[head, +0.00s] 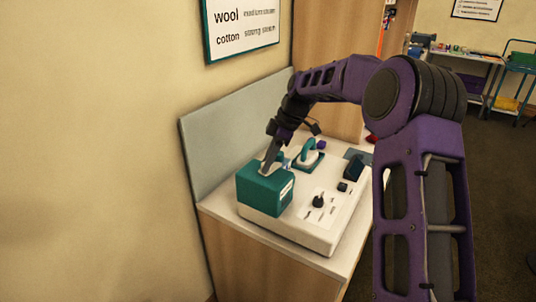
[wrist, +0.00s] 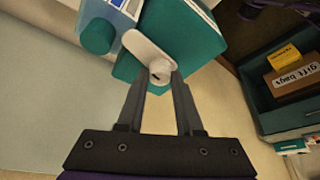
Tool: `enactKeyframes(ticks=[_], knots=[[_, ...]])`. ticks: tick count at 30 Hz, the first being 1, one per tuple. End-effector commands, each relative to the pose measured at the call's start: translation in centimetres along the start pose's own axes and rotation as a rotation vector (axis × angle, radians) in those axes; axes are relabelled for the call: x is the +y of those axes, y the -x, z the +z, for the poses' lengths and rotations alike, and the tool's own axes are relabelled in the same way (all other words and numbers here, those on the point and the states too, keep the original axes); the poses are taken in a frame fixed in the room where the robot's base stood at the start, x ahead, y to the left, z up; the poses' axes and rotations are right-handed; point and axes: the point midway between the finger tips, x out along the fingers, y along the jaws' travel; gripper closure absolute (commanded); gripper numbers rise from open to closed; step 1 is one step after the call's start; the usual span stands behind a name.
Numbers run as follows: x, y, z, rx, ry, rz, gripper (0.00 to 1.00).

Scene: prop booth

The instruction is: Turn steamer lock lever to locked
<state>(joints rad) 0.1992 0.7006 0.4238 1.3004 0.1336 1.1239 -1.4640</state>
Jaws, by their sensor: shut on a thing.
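The steamer is a white unit (head: 330,215) with a teal block (head: 262,190) at its left end, on a counter; the teal block also shows in the wrist view (wrist: 192,35). A pale lever (wrist: 142,46) lies across this block, pointing to the upper left. My gripper (wrist: 160,78) is shut on the lever at its near, rounded end, where a small dark mark shows. In the head view my gripper (head: 268,165) reaches down to the top of the teal block, and the lever is too small to make out. I cannot read any lock marking.
A teal iron-shaped thing (head: 308,154) stands behind the block. The unit bears a black knob (head: 318,201) and a black switch (head: 353,167). A grey panel (head: 230,130) rises behind the counter. In the wrist view, a teal bin (wrist: 262,95) with a "gift bags" box (wrist: 295,80) is right.

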Motion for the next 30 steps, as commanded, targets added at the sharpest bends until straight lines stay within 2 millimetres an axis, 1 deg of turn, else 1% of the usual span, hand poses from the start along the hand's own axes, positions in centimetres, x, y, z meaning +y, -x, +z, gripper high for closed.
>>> enactKeyframes(ticks=[1,6,12,18,30], knots=[[0.07,0.27,-0.08,0.0,0.03,-0.014,1.0],[0.1,0.15,-0.04,-0.001,0.126,-0.055,1.0],[0.13,0.05,-0.01,-0.001,0.197,-0.084,1.0],[0.15,-0.02,0.04,-0.002,0.228,-0.095,1.0],[0.14,-0.08,0.05,-0.002,0.234,-0.098,1.0]])
